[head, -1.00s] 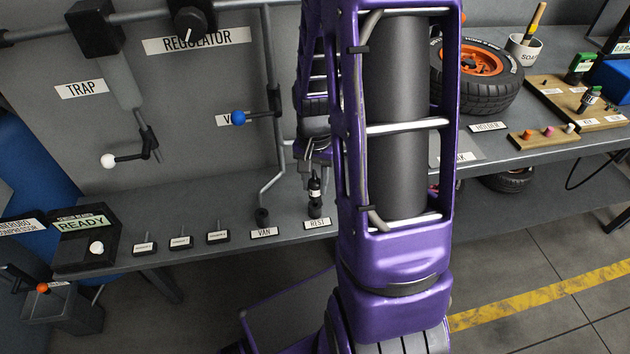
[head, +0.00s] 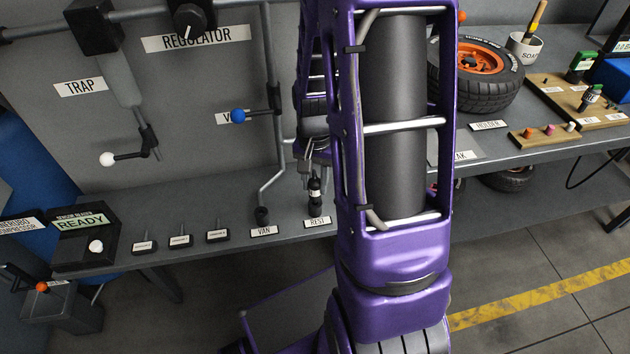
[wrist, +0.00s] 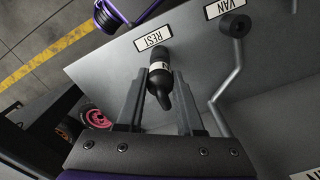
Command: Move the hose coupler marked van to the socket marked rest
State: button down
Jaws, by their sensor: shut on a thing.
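The hose coupler (head: 315,188), black with a pale label band, stands upright at the socket marked rest (head: 316,210), behind the REST label (head: 317,222). In the wrist view the coupler (wrist: 160,84) is between the two grey fingers of my gripper (wrist: 160,76), which is shut on it. Its lower end meets the dark rest socket (wrist: 160,57); I cannot tell how deep it sits. The marking on the band is too small to read. The socket marked van (head: 262,215) is just left of it, with a grey pipe above and no coupler visible there.
Several small labelled blocks (head: 180,240) and a READY box (head: 85,235) stand along the bench to the left. A blue-knobbed valve (head: 238,116) is on the wall above. A tyre with an orange rim (head: 482,72) lies on the right bench. My arm hides the middle.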

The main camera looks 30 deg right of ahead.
jog(key=shift+f+b, duration=0.95)
jog(key=shift+f, duration=0.25)
dwell(0.3)
jog(key=shift+c, duration=2.3)
grip_release()
jog(key=shift+r, duration=0.1)
notch_tip(320, 180, up, 17)
jog(key=p, duration=0.3)
jog(key=shift+r, duration=0.2)
